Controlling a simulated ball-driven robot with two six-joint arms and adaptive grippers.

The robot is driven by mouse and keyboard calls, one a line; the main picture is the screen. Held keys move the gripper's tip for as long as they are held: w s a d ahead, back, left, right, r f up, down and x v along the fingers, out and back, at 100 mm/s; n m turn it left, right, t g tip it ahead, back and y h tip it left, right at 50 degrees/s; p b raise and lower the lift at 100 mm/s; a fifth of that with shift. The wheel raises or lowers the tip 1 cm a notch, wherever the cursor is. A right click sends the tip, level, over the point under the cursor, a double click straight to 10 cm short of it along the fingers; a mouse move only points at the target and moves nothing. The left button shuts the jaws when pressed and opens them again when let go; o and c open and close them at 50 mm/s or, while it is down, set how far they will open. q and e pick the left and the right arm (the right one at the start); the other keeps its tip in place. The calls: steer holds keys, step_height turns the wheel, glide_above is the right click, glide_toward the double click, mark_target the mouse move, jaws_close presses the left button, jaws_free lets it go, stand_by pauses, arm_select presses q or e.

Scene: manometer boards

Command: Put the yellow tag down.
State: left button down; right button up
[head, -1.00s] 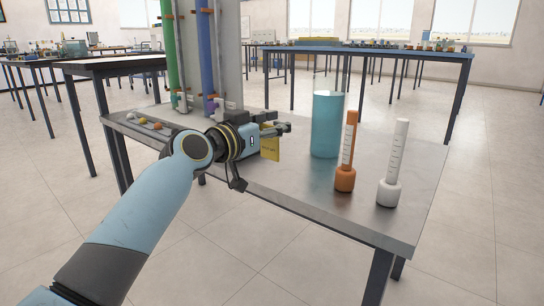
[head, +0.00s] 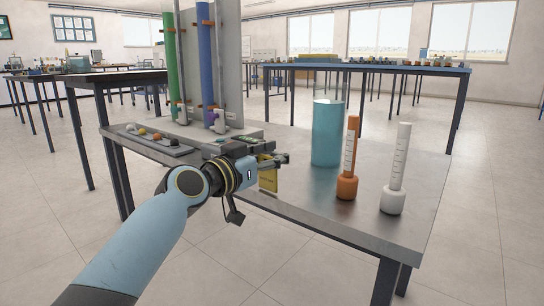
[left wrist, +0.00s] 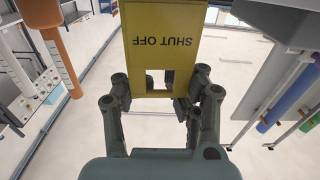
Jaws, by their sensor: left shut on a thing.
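The yellow tag (head: 268,179) hangs from my left gripper (head: 280,159) above the grey bench, left of the teal cylinder. In the left wrist view the tag (left wrist: 163,45) fills the top middle. It bears the words SHUT OFF, upside down in that view, and has a square hole near the fingers. My left gripper (left wrist: 160,98) is shut on the tag's edge by that hole. I cannot tell whether the tag's lower edge touches the bench top (head: 290,193). My right gripper is in neither view.
A teal cylinder (head: 327,135), an orange hydrometer-like piece (head: 348,170) and a white one (head: 396,175) stand on the right of the bench. Green (head: 172,65) and blue (head: 207,65) tubes on a grey board stand behind left. A tray of small knobs (head: 150,140) lies at left.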

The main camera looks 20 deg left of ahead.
arm_select(q)
steer(key=shift+f, duration=0.25)
steer(key=c, duration=0.7)
jaws_free()
steer(key=shift+c, duration=0.2)
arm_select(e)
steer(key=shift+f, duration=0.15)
arm_select(q)
steer(key=shift+r, duration=0.15)
steer(key=shift+r, duration=0.15)
steer(key=p+v, duration=0.1)
steer(key=v, duration=1.1)
steer(key=shift+p, duration=0.35)
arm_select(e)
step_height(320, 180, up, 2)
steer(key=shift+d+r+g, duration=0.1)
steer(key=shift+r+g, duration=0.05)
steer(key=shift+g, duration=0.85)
